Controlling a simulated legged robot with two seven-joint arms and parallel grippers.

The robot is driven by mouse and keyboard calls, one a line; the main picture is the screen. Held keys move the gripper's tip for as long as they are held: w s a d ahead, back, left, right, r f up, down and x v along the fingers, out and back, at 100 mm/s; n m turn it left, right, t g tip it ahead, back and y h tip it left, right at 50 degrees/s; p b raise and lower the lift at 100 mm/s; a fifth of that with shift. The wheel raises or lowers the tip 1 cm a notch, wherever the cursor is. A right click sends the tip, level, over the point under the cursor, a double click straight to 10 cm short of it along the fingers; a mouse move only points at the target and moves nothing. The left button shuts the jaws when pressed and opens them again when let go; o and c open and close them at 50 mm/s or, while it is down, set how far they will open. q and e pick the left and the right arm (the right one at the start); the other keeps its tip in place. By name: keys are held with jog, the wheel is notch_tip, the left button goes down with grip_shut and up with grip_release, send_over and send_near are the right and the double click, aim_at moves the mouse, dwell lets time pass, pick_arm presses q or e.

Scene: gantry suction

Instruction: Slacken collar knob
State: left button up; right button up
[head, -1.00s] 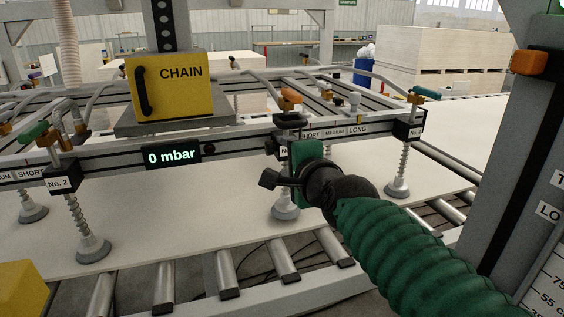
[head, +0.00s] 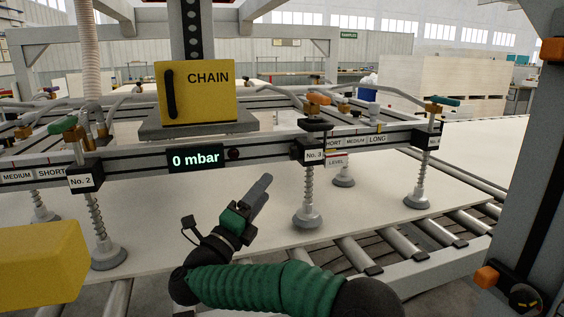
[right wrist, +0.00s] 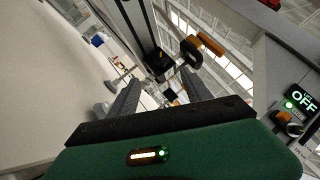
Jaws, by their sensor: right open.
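The No. 3 collar (head: 314,152) is a black block on the grey beam, with a dark flat knob (head: 316,124) on top and an orange valve handle (head: 317,99) above. A spring rod and grey suction cup (head: 308,217) hang below it. My right gripper (head: 263,190) is open and empty, below and left of the collar and apart from it. In the right wrist view its two grey fingers (right wrist: 160,97) are spread, with a black collar block (right wrist: 159,62), a dark knob (right wrist: 191,50) and an orange handle (right wrist: 207,43) beyond. My left gripper is out of view.
The No. 2 collar (head: 85,176) and another collar (head: 426,138) sit along the same beam. A display (head: 195,159) reads 0 mbar below the yellow CHAIN box (head: 197,92). A white board (head: 370,215) lies under the cups on rollers. A grey post (head: 520,200) stands at right.

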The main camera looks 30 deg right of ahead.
aim_at(290, 156)
jog(key=b+x, duration=0.1)
jog(key=x, duration=1.2)
jog(key=shift+w+d+r, duration=0.1)
jog(key=shift+r, duration=0.05)
jog(key=shift+c, duration=0.4)
grip_shut()
jog(key=n+y+p, duration=0.1)
jog(key=n+p, duration=0.1)
jog(key=p, duration=0.1)
jog(key=r+n+y+p, duration=0.1)
jog(key=n+y+p, duration=0.1)
jog(key=p, duration=0.2)
jog(key=shift+f, duration=0.45)
